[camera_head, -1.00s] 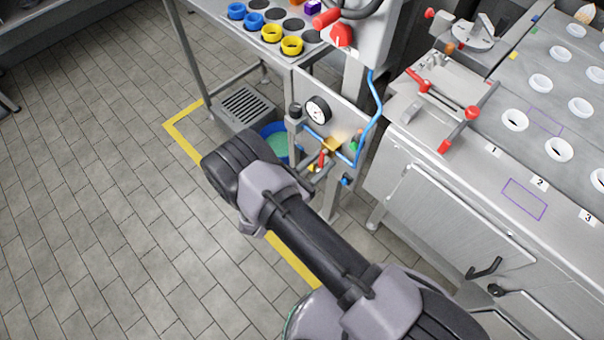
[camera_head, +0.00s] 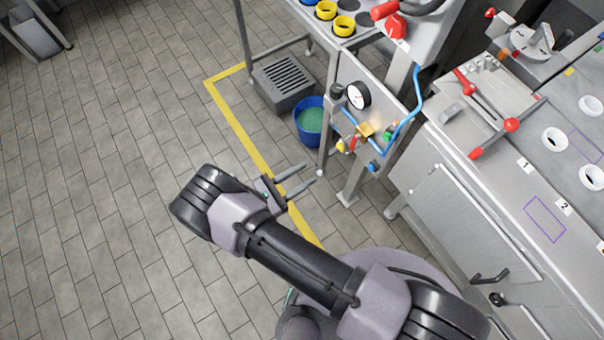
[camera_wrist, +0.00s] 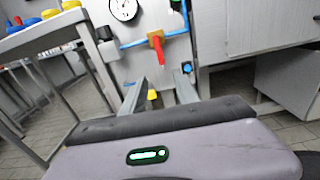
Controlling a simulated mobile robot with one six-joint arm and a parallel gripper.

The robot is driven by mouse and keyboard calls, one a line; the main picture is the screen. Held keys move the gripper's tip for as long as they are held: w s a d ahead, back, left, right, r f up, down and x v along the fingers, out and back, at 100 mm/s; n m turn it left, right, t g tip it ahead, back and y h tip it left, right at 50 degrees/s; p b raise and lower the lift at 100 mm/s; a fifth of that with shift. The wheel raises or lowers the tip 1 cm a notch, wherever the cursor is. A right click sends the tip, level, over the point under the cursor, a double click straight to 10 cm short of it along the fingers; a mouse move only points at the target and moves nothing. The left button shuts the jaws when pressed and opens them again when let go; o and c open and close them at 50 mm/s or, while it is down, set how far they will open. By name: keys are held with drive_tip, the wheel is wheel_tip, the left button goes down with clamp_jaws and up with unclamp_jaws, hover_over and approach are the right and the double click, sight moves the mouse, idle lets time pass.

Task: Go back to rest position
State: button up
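My gripper (camera_head: 308,174) shows in the head view beyond my dark arm, with its two thin grey fingers apart. It is over the floor, in front of the pipe panel, and holds nothing I can see. In the wrist view my gripper (camera_wrist: 158,88) shows the same two fingers spread, with a small yellow handle of the panel showing behind the gap. I cannot tell how near the fingers are to the panel's leg.
The panel has a gauge (camera_head: 357,95), blue pipes (camera_head: 405,122) and a yellow valve (camera_head: 366,129). A blue bucket (camera_head: 309,128) and a grated box (camera_head: 285,83) stand near it. A steel cabinet (camera_head: 470,205) is at right.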

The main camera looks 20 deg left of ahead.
drive_tip(key=w+d+r+m+g+y, duration=0.1)
drive_tip(key=d+r+m+g, duration=0.4)
drive_tip(key=r, duration=0.2)
drive_tip(key=w+d+r+m+g, duration=0.1)
drive_tip(key=d+r+m+g, duration=0.3)
drive_tip(key=r+m, duration=0.3)
drive_tip(key=w+d+r+m+g+y, duration=0.1)
drive_tip(key=w+d+r+m+g, duration=0.1)
drive_tip(key=d+r+m+g, duration=0.45)
drive_tip(key=s+d+r+m+t+y, duration=0.3)
drive_tip(key=s+r+m+y, duration=0.2)
drive_tip(key=r+m, duration=0.2)
drive_tip(key=s+d+r+m+t+y, duration=0.3)
drive_tip(key=s+r+m+y, duration=0.3)
drive_tip(key=r, duration=0.4)
drive_tip(key=shift+r+m+t, duration=0.3)
drive_tip(key=shift+m+t, duration=0.25)
drive_tip(key=shift+d, duration=0.1)
drive_tip(key=shift+c, duration=0.3)
